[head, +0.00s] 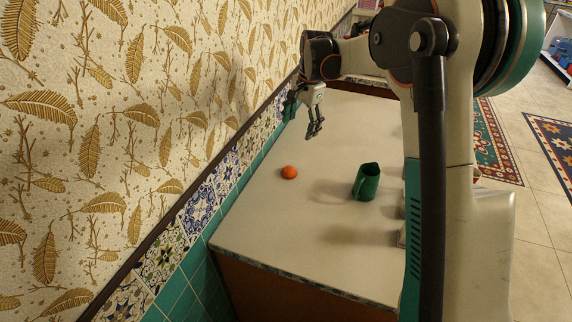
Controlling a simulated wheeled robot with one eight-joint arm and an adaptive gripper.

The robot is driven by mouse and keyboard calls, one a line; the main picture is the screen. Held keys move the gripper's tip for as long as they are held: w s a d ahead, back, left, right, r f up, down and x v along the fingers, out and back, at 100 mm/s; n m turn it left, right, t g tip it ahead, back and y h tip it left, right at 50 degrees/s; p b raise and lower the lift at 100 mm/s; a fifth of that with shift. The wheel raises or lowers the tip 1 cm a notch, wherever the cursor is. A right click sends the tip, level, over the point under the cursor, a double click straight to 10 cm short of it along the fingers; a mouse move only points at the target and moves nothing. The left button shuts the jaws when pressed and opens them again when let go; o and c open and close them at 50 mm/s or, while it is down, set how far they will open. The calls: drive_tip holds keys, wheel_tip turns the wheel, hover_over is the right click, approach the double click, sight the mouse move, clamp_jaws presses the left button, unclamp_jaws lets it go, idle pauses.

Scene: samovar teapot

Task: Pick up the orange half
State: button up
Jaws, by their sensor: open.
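The orange half (289,172) lies on the pale tabletop (270,222), toward its left side near the tiled wall. It looks like a small, round orange lump; which way its cut face points is too small to tell. My gripper (314,131) hangs from my arm above and beyond the orange half, a little to its right in the picture. Its fingers point down, open and empty, apart from the orange half.
A dark green mug (367,182) stands on the tabletop to the right of the orange half. The patterned wall with its tile border (199,208) runs along the table's left edge. The front of the tabletop is clear. My arm hides part of the right side.

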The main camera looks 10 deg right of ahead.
drive_tip(key=w+f+m+g+p, duration=0.1)
drive_tip(key=w+f+m, duration=0.2)
drive_tip(key=w+f, duration=0.5)
drive_tip(key=b, duration=0.2)
hover_over(290, 168)
drive_tip(key=d, duration=0.1)
drive_tip(key=shift+y, duration=0.3)
drive_tip(key=f, duration=1)
drive_tip(key=shift+d+f, duration=0.2)
drive_tip(key=shift+a+f+b, duration=0.25)
drive_tip(key=shift+f+b, duration=0.15)
drive_tip(key=shift+f, duration=0.45)
drive_tip(key=shift+a+f+b, duration=0.25)
drive_tip(key=shift+f+b, duration=0.2)
drive_tip(key=shift+f, duration=0.4)
drive_tip(key=shift+a+f+b, duration=0.25)
drive_tip(key=shift+f+b, duration=0.15)
drive_tip(key=shift+f, duration=0.45)
drive_tip(key=c, duration=1.2)
